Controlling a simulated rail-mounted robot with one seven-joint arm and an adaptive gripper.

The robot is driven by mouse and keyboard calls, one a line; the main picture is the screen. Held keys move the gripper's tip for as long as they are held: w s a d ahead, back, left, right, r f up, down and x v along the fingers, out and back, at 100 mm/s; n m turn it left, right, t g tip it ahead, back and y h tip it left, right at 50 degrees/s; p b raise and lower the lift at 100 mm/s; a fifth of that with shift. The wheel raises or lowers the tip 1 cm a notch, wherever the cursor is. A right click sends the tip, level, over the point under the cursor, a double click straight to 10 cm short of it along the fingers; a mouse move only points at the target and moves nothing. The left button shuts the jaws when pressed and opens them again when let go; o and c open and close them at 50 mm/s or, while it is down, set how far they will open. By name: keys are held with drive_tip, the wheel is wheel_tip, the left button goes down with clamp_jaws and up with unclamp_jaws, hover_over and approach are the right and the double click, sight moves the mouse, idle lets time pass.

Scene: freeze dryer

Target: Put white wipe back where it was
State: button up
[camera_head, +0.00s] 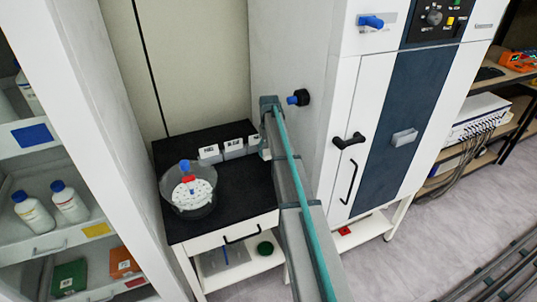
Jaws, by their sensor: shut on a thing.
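My arm reaches up from the bottom of the head view to the right rear of a black-topped table. My gripper is hidden behind the arm's far end, so its fingers and anything between them do not show. I cannot make out a white wipe for certain. Small white labelled boxes stand in a row along the table's back edge: a left one (209,152), a middle one (234,148), and a right one (254,142) close beside my arm.
A clear round bowl (188,206) with red- and blue-capped items stands on the table's (238,184) left. A shelf cabinet (110,130) is at left. The freeze dryer (345,120), with black handles, stands close right of my arm. The table's front middle is bare.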

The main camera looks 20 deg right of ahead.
sight(269, 163)
drive_tip(key=shift+w+d+f+p, duration=0.3)
drive_tip(key=shift+w+f, duration=0.5)
drive_tip(key=shift+f, duration=0.15)
wheel_tip(269, 163, down, 3)
drive_tip(key=shift+r+p, duration=0.15)
drive_tip(key=shift+p, duration=0.75)
drive_tip(key=shift+w+f, duration=0.1)
drive_tip(key=shift+f, duration=0.3)
drive_tip(key=shift+f, duration=0.1)
drive_tip(key=o, duration=1.1)
wheel_tip(269, 163, up, 11)
drive_tip(key=b, duration=0.4)
drive_tip(key=shift+r, duration=0.65)
